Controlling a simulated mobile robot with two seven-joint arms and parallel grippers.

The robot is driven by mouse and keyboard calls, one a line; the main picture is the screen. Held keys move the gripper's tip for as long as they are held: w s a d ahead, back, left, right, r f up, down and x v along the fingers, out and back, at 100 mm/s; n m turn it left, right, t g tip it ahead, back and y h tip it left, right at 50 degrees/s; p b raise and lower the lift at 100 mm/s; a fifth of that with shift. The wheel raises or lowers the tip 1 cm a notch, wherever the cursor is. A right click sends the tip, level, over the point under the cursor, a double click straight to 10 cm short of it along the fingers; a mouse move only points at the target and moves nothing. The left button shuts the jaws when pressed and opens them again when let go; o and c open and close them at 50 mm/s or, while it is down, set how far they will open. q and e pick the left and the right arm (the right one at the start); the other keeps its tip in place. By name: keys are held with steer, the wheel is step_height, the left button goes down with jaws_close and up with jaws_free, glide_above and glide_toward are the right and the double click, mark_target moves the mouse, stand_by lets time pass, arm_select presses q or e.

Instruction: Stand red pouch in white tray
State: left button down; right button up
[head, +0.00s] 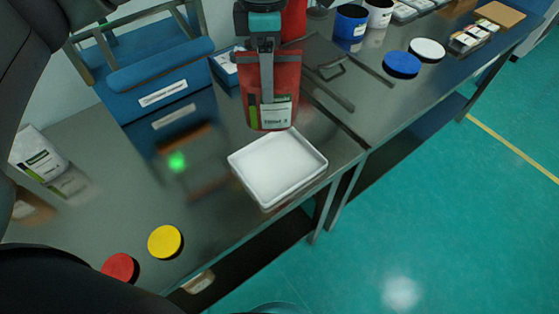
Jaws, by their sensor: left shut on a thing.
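The red pouch (285,82) with a white and green label hangs upright in the upper middle of the head view. My left gripper (267,88) is shut on it from above, with one finger in front of the pouch's face. The other finger is hidden behind the pouch. The white tray (278,168) is square, shallow and empty, and sits near the front edge of the metal table. The pouch's lower edge shows just above the tray's back edge in the picture; the exact height gap is hard to tell. My right gripper is not in view.
A blue sieve machine (165,90) stands behind left. A white pouch (38,153) is at far left. Yellow (165,242) and red (121,268) lids lie front left. Blue (402,64) and white (428,49) lids and a blue tub (350,25) are at right.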

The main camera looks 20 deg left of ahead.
mark_target(275, 95)
arm_select(q)
steer(key=n, duration=0.1)
steer(key=w+r+n, duration=0.1)
steer(key=n, duration=0.2)
steer(key=shift+w+d+r+n, duration=0.25)
steer(key=shift+w+r+n, duration=0.05)
steer(key=shift+r+n, duration=0.1)
steer(key=shift+w+d+r+n, duration=0.1)
steer(key=shift+w+n, duration=0.15)
steer(key=shift+n, duration=0.65)
step_height(275, 95, down, 20)
steer(key=shift+r, duration=0.1)
steer(key=shift+b, duration=0.35)
steer(key=shift+c, duration=0.9)
jaws_free()
step_height(275, 95, up, 12)
steer(key=shift+p, duration=0.5)
